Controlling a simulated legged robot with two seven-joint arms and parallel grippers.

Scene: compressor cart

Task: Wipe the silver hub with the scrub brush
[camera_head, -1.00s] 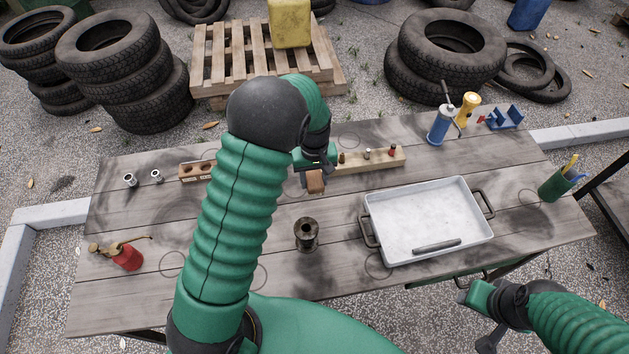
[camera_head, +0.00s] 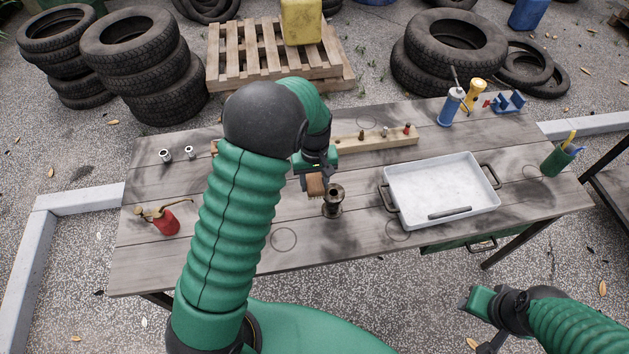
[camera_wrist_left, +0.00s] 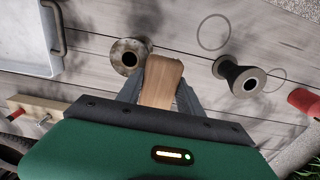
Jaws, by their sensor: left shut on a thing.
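My left gripper (camera_head: 315,178) is shut on the brown wooden block of the scrub brush (camera_head: 316,186), above the table. The brush (camera_wrist_left: 162,80) fills the space between the fingers in the left wrist view; its bristles are hidden. A flanged metal hub (camera_head: 333,203) stands upright just right of the brush; it looks grey-brown in the left wrist view (camera_wrist_left: 124,65). A second, dark-bodied hub with a paler face (camera_wrist_left: 240,78) stands on the brush's other side, hidden behind my arm in the head view. Neither looks clearly silver. My right gripper (camera_head: 478,302) is beyond the table's front edge, its jaw unclear.
A white tray (camera_head: 440,165) with dark handles lies right of the grey-brown hub. A wooden peg rail (camera_head: 378,141) is behind. A red can (camera_head: 165,222) and two small metal sockets (camera_head: 165,155) are on the left. Table in front of the hub is clear.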

